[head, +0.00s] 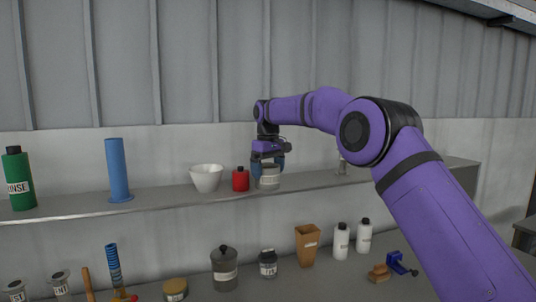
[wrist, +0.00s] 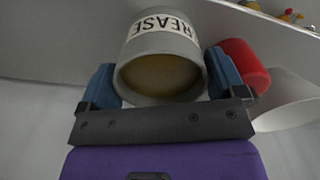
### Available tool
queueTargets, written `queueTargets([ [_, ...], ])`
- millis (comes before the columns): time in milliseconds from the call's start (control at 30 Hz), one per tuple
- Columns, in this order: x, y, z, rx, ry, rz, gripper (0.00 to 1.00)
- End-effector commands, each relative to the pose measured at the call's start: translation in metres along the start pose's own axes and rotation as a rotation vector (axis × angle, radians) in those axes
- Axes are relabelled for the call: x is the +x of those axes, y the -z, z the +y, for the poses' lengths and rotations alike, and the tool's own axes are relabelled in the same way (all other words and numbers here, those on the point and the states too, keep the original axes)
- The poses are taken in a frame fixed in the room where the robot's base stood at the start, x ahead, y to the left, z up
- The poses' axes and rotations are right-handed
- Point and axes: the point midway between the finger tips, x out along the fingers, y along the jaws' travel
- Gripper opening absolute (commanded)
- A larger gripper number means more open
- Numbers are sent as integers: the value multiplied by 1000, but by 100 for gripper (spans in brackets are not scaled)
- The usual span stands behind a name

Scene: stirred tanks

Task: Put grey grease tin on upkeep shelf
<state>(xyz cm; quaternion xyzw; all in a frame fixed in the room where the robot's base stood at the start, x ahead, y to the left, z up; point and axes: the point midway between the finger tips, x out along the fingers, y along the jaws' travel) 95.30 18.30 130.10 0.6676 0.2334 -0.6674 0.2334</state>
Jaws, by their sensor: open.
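The grey grease tin (head: 268,183) stands at the front of the long grey shelf (head: 150,208) in the head view, just right of a red bottle. In the wrist view the tin (wrist: 160,45) shows a pale label reading "REASE" and a brownish round face. My gripper (head: 267,163) is open, with its blue fingers on either side of the tin. In the wrist view my gripper (wrist: 163,82) has a finger close to each side of the tin; I cannot tell whether they touch it. No label on the shelf is visible.
The red bottle (head: 240,180) and white bowl (head: 206,178) stand close left of the tin. A blue cylinder (head: 117,170) and green bottle (head: 18,178) are farther left. The lower bench holds several jars and white bottles (head: 341,241). Shelf right of the tin looks mostly free.

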Motion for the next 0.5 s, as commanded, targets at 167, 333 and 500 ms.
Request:
queueTargets([
  [167, -30, 0, 0, 0, -1, 3, 89],
  [333, -60, 1, 0, 0, 0, 2, 89],
  [500, -84, 1, 0, 0, -1, 3, 89],
])
